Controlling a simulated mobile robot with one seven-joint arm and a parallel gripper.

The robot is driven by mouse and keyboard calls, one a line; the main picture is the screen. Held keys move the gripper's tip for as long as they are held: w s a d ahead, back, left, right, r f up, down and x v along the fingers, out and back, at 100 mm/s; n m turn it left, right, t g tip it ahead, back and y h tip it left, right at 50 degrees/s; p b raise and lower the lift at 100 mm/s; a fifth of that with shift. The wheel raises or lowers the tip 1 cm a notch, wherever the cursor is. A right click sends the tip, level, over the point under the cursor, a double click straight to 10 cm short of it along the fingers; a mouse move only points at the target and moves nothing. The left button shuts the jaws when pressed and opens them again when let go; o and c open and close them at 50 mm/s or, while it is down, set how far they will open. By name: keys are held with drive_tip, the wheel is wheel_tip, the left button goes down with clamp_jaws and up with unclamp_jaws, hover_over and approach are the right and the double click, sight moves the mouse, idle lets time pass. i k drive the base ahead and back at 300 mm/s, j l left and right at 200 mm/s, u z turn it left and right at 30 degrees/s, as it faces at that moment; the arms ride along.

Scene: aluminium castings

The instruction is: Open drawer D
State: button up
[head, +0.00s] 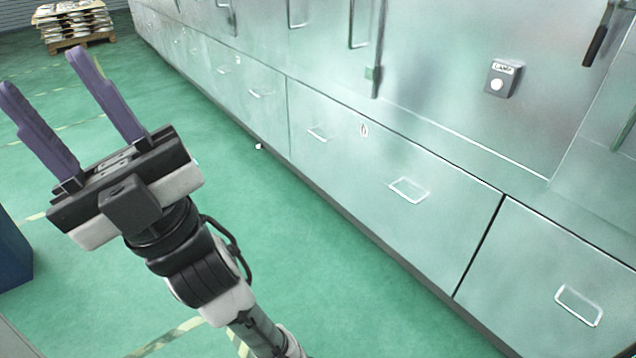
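A row of pale metallic drawers runs along the bottom of a long cabinet, and all that show look shut. The middle drawer (360,170) has two bar handles, a left one (317,133) and a right one (409,189), with a small mark (364,130) near its top edge. I cannot read that mark surely, so I cannot tell which drawer is D. The nearest drawer (535,265) at the lower right shows one handle (578,305). My gripper (43,72) is open and empty at the left, its purple fingers wide apart, well away from the drawers.
Cabinet doors with long handles stand above the drawers, with a box marked LAMP (503,79) on one. A pallet of castings (75,25) stands far at the upper left. A dark blue object (12,250) is at the left edge.

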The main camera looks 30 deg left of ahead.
sight(436, 213)
drive_tip(key=u, duration=0.4)
drive_tip(key=i+l, duration=0.15)
drive_tip(key=i, duration=0.4)
drive_tip(key=i+l+z, duration=0.1)
drive_tip(key=i, duration=0.4)
